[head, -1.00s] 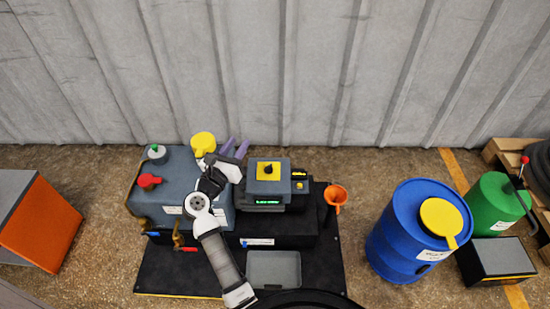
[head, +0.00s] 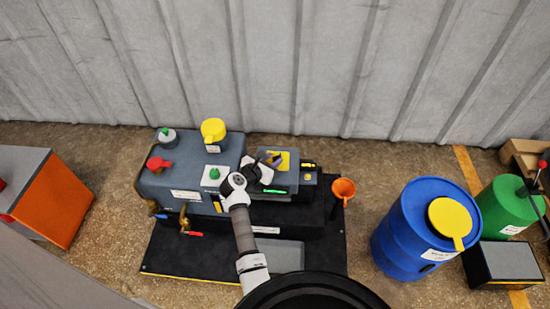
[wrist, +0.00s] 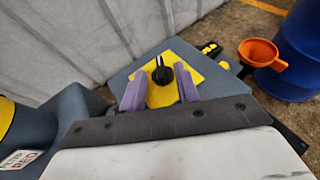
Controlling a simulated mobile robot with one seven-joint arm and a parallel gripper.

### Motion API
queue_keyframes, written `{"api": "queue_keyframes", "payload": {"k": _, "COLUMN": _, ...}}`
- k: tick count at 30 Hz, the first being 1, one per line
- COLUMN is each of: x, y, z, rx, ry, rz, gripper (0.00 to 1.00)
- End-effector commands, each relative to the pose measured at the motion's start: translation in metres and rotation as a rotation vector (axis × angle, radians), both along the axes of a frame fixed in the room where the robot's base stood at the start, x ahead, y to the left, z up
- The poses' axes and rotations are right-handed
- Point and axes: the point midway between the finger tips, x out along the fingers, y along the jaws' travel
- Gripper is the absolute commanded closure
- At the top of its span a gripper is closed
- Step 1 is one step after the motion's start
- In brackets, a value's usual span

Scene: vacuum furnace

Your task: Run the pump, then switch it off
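The pump unit (head: 172,185) is a grey-blue block on a black base. A switch box with a yellow plate (head: 287,158) stands at its right. In the wrist view a black rotary knob (wrist: 162,74) stands on the yellow plate (wrist: 190,66). A green lit display (head: 275,191) shows on the box's front; its text is too small to read. My gripper (head: 271,160) is over the yellow plate. In the wrist view its purple fingers (wrist: 160,92) are apart, with the knob between and beyond their tips. I cannot tell whether they touch it.
An orange funnel (head: 343,188) is right of the box. A yellow cap (head: 213,129), a red knob (head: 158,164) and a green button (head: 214,174) top the pump unit. A blue drum (head: 405,245) and a green drum (head: 495,205) stand farther right. An orange cabinet (head: 55,210) is at left.

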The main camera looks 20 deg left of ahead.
Motion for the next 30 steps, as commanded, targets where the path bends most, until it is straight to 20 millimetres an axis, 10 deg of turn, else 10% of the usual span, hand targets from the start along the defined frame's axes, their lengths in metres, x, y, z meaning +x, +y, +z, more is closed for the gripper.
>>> {"api": "queue_keyframes", "payload": {"k": 15, "x": 0.021, "y": -0.005, "z": -0.008, "rx": -0.001, "ry": -0.002, "rz": 0.000, "gripper": 0.68}}
{"api": "queue_keyframes", "payload": {"k": 23, "x": 0.020, "y": -0.005, "z": -0.008, "rx": -0.002, "ry": -0.001, "rz": 0.001, "gripper": 1.00}}
{"api": "queue_keyframes", "payload": {"k": 30, "x": 0.020, "y": -0.005, "z": -0.008, "rx": -0.001, "ry": -0.001, "rz": 0.005, "gripper": 1.00}}
